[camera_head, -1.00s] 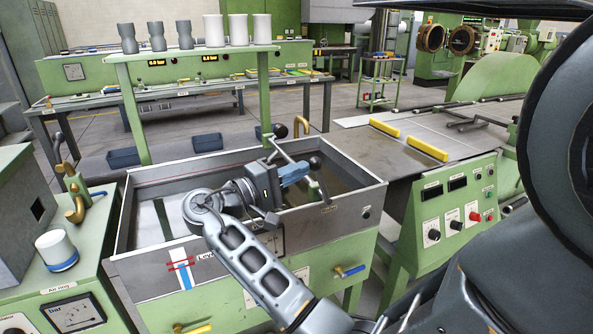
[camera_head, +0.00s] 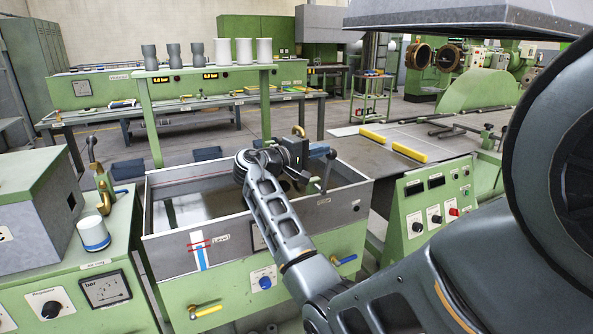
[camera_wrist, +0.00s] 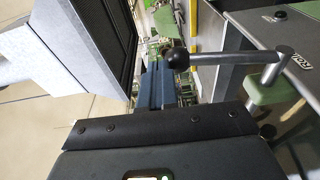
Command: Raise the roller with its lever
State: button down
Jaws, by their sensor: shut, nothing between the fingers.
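The roller lever is a grey rod with a black ball knob (camera_wrist: 178,58) in the wrist view. Its rod runs right to an upright pin on a green block (camera_wrist: 272,88), beside a partly cut-off label starting "Ro". My gripper's blue fingers (camera_wrist: 155,88) are shut and empty, close to the left of the knob. I cannot tell whether they touch it. In the head view, my gripper (camera_head: 320,151) is over the right part of the open metal tank (camera_head: 215,252), near the lever's rod (camera_head: 327,177). The roller is not clearly visible; my arm hides part of the tank.
Several grey and white cylinders stand on a green shelf (camera_head: 205,73) behind the tank. A control panel (camera_head: 435,207) with knobs and a metal table with yellow bars (camera_head: 372,136) are at the right. A brass fitting (camera_head: 105,185) stands at the left.

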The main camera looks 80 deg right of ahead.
jog(key=shift+x, duration=1.3)
jog(key=shift+s+a+r, duration=0.1)
jog(key=shift+s, duration=0.1)
